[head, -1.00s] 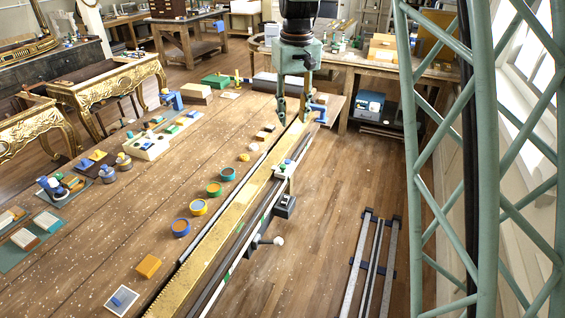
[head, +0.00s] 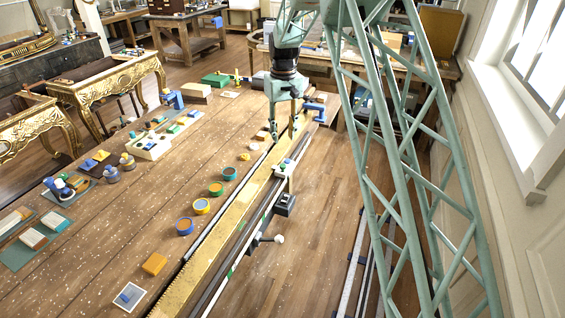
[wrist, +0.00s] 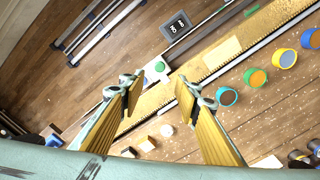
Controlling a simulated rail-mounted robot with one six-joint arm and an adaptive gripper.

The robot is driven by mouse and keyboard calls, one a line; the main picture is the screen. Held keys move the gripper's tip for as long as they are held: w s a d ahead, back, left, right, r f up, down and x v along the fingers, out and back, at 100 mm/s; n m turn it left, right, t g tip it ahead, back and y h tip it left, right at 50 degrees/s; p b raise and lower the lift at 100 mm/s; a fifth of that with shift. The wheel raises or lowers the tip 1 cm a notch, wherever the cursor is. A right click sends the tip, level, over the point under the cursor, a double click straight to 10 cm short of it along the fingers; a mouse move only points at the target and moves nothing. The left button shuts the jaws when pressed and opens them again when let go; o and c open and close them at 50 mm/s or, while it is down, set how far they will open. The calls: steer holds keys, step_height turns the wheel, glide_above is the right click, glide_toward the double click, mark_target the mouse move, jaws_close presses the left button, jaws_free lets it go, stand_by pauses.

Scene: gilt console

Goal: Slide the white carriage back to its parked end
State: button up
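The white carriage (head: 284,171) sits on the long brass-edged rail (head: 222,228) along the right edge of the wooden bench. It carries a green knob and a small blue part. In the wrist view the carriage (wrist: 155,70) shows just beyond the fingertips, with the green knob on top. My gripper (head: 283,134) is above the rail, a little to the far side of the carriage. In the wrist view my gripper (wrist: 157,88) is open, its two fingers spread wide with nothing between them. I cannot tell any contact with the carriage.
A black box (head: 285,205) hangs by the rail on its floor side, with a white-knobbed lever (head: 278,239) nearer. Several round coloured pots, such as a blue one (head: 185,226), line the bench left of the rail. A blue clamp (head: 314,111) stands at the rail's far end.

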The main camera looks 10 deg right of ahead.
mark_target(283, 165)
steer(key=shift+w+f, duration=0.25)
steer(key=shift+f, duration=0.3)
steer(key=shift+f, duration=0.1)
steer(key=shift+f+p, duration=0.9)
steer(key=shift+f, duration=5.9)
steer(key=shift+c, duration=0.5)
jaws_close()
